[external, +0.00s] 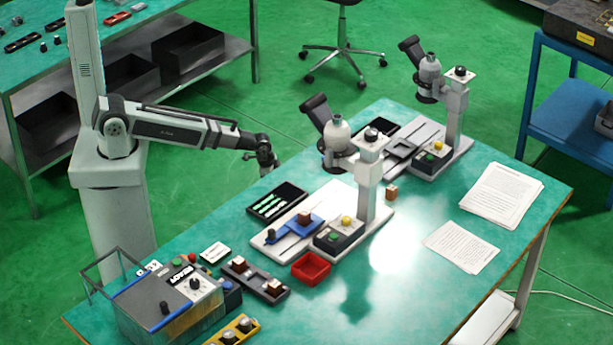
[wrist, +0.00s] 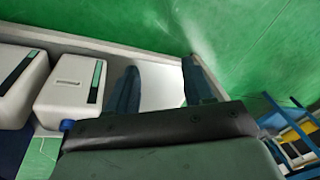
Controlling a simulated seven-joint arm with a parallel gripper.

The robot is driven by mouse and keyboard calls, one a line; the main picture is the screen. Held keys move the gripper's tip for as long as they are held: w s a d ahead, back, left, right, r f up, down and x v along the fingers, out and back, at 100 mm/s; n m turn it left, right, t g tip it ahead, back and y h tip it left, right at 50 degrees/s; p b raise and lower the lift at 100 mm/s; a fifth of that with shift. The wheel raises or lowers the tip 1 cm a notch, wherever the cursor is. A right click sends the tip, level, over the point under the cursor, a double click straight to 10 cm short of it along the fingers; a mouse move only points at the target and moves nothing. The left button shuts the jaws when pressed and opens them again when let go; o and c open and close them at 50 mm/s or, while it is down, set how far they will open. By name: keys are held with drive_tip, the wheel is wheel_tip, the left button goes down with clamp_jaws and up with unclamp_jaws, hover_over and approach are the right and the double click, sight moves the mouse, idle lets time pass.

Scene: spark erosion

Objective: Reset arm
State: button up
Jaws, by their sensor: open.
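Two microscope stands (external: 365,185) (external: 455,110) stand on the table. The table's right front is clear.

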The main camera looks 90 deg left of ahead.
drive_tip(key=s+d+f+n+g, duration=0.1)
drive_tip(key=s+d+f+g, duration=0.2)
drive_tip(key=s, duration=0.9)
drive_tip(key=s+d+f+n+g+h, duration=0.1)
drive_tip(key=s+d+f+g, duration=0.2)
drive_tip(key=s, duration=0.9)
drive_tip(key=s+d+f+g, duration=0.3)
drive_tip(key=s+d+f, duration=0.4)
drive_tip(key=s, duration=0.4)
drive_tip(key=shift+s+d+f+n, duration=0.3)
drive_tip(key=shift+s+d+n, duration=0.1)
drive_tip(key=shift+d, duration=0.45)
